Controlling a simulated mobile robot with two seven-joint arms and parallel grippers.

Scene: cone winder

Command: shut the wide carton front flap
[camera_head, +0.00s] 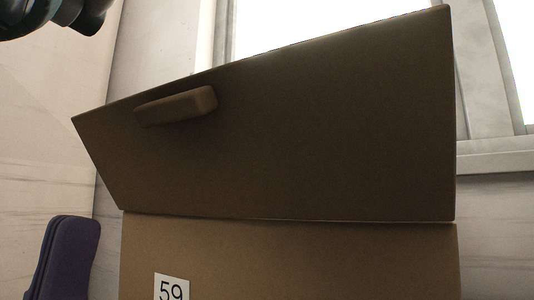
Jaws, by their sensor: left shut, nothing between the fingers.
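The wide carton (300,262) stands in front of me, with a white label reading 59 low on its brown front. Its front flap (330,130) stands up from the carton's upper front edge and slants, its left side lower than its right. A block-shaped brown handle (178,106) sticks out of the flap's upper left part. The carton's inside is hidden behind the flap. My left gripper (88,14) shows as a dark shape at the top left, partly cut off by the frame; it is shut and empty, apart from the flap. My right gripper is not in view.
A dark purple rounded object (66,258) stands at the lower left, beside the carton with a gap between. A bright window with a pale frame (490,157) is behind the flap. The space left of the flap looks clear, with a pale wall behind.

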